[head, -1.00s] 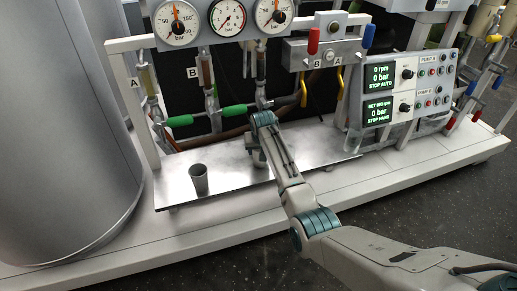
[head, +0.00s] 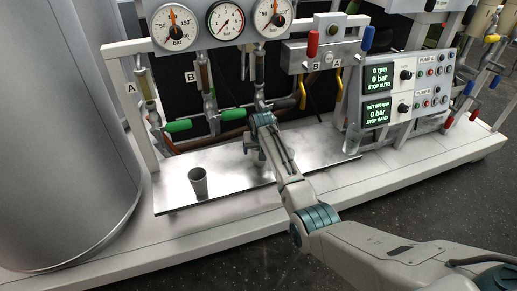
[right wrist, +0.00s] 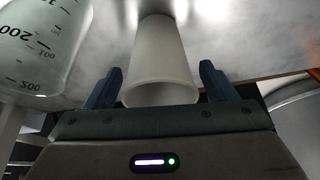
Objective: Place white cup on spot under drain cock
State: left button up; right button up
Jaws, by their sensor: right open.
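In the right wrist view a white cup (right wrist: 155,60) lies between the two fingers of my right gripper (right wrist: 155,85). The fingers are open, with a gap on either side of the cup. In the head view my right gripper (head: 253,146) hangs low over the metal tray (head: 228,180), and its fingers are hard to make out. Any cup there is hidden by my arm. A grey cup (head: 198,184) stands upright on the tray to the gripper's left. I cannot tell which cock is the drain cock. The left gripper is not in view.
A clear graduated beaker (right wrist: 38,45) is close at the left in the right wrist view. Green-handled valves (head: 178,126) and pipes stand behind the tray. A pump console (head: 400,95) is at right, a large tank (head: 65,140) at left. The tray is bare around the grey cup.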

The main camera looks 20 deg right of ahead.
jog(key=shift+w+d+r, duration=0.1)
jog(key=shift+r, duration=0.35)
jog(key=shift+r+p, duration=0.2)
jog(key=shift+p, duration=0.1)
jog(key=shift+s+f, duration=0.15)
jog(key=shift+s, duration=0.2)
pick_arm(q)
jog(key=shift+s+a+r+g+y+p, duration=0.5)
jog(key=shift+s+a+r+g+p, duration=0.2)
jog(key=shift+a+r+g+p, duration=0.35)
pick_arm(e)
jog(key=s+a, duration=0.2)
jog(key=s, duration=0.9)
jog(key=shift+s+a, duration=0.15)
jog(key=shift+s, duration=0.25)
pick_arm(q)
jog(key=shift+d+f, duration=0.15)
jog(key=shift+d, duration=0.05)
pick_arm(e)
jog(key=shift+s, duration=0.1)
